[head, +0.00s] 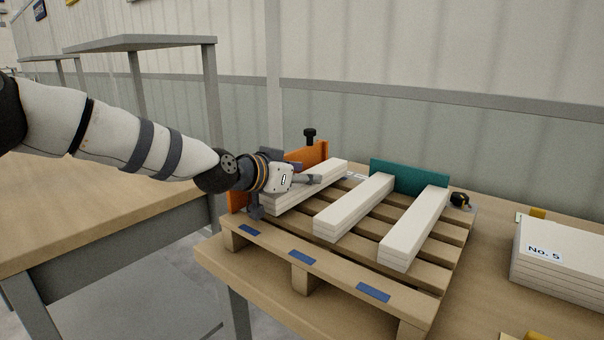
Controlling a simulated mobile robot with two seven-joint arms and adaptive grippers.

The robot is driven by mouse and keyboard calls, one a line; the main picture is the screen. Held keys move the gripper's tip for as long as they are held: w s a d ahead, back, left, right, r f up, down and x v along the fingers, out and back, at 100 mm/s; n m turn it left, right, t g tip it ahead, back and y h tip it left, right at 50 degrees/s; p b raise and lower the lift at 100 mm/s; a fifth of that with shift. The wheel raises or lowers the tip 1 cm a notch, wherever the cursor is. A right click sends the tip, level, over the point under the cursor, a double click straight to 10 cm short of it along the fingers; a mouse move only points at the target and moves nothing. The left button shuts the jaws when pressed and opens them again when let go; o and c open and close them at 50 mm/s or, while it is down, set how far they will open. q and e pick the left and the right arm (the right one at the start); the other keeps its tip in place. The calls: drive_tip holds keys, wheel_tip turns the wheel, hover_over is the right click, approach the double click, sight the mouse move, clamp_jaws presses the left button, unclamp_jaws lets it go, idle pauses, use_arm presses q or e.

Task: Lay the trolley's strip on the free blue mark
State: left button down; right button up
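A wooden pallet (270,243) lies on the wooden table and carries three white strips with layered edges. The left strip (335,171) is partly hidden by my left gripper. The middle strip (355,202) and the right strip (417,225) are in plain view. Three blue marks are on the pallet's front board: left (250,230), middle (302,257) and right (373,292). My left gripper (308,181) is over or against the left strip; contact and finger opening are unclear. I cannot make out a trolley. My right gripper is out of view.
An orange panel (313,153) with a black knob (309,135) stands at the pallet's left, a green panel (410,178) behind it. A tape measure (460,200) and a white stack labelled No. 5 (570,254) are at the right. Another table (90,210) is at the left.

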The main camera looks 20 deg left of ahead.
use_arm(q)
drive_tip(key=shift+f, duration=0.55)
idle(0.4)
drive_tip(key=c, duration=1)
unclamp_jaws()
drive_tip(key=shift+o, duration=0.2)
